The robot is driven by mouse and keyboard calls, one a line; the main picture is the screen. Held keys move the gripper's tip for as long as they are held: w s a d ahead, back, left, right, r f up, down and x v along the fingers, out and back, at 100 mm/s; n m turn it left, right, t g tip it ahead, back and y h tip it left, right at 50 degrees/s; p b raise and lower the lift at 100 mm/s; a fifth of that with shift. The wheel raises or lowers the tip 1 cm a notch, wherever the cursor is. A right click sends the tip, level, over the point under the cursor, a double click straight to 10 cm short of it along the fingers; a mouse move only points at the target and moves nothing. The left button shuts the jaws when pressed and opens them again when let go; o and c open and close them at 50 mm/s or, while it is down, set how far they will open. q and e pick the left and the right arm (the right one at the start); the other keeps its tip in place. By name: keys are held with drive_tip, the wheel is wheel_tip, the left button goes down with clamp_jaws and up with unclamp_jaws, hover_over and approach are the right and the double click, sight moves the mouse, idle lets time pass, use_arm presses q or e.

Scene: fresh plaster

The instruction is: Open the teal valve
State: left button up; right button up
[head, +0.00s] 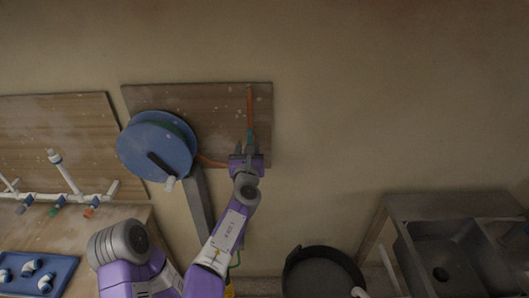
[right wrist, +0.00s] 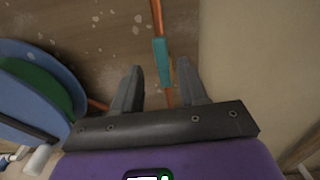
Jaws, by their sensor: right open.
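The teal valve (head: 250,135) shows as a narrow teal piece in line with an upright copper pipe (head: 249,104) on a wooden wall board. In the right wrist view the teal piece (right wrist: 161,58) is just ahead of my fingers, its lower end in the gap between the tips. My right gripper (head: 250,148) is open in front of the board, its fingers (right wrist: 160,72) on either side of the pipe line. I see no clear contact. My left gripper is not in view.
A blue hose reel (head: 150,150) with green hose is close left of my right gripper, also in the wrist view (right wrist: 30,105). White pipes with small coloured valves (head: 60,201) stand farther left. A black round tub (head: 322,272) and a metal sink (head: 445,255) are at lower right.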

drive_tip(key=s+b, duration=0.2)
drive_tip(key=s, duration=0.5)
drive_tip(key=shift+s+b, duration=0.3)
